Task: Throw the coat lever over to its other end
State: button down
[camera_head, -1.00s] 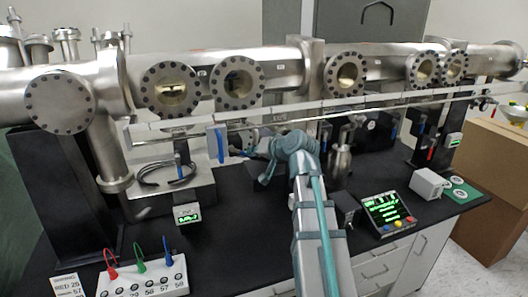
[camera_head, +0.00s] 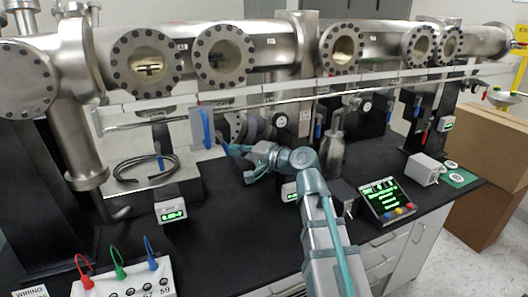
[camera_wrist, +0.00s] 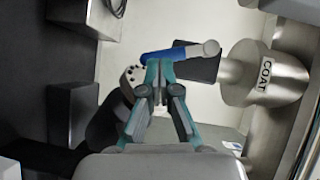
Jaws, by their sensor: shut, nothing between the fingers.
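The coat lever shows in the wrist view as a blue handle (camera_wrist: 178,52) with a pale rounded end, lying nearly level across the picture. It sits beside a metal cylinder labelled COAT (camera_wrist: 265,78). My gripper (camera_wrist: 158,68) is shut and empty, its teal fingertips right at the left part of the blue handle. I cannot tell whether they touch it. In the head view my gripper (camera_head: 246,154) is under the long tube, with a bit of blue at its tips. The lever's pivot is mostly hidden there.
A long rail (camera_head: 290,97) runs above my gripper.

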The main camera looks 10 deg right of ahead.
jog(key=shift+s+a+f+m+t+y+b, duration=0.1)
jog(key=shift+a+f+m+t+y+b, duration=0.1)
jog(key=shift+a+f+m+y+b, duration=0.3)
jog(key=shift+s+a+f+m+t+y+b, duration=0.1)
jog(key=shift+a+m+t+y+b, duration=0.15)
jog(key=shift+m+b, duration=0.4)
jog(key=shift+s+a+b, duration=0.1)
jog(key=shift+a+b, duration=0.2)
jog(key=shift+a, duration=0.1)
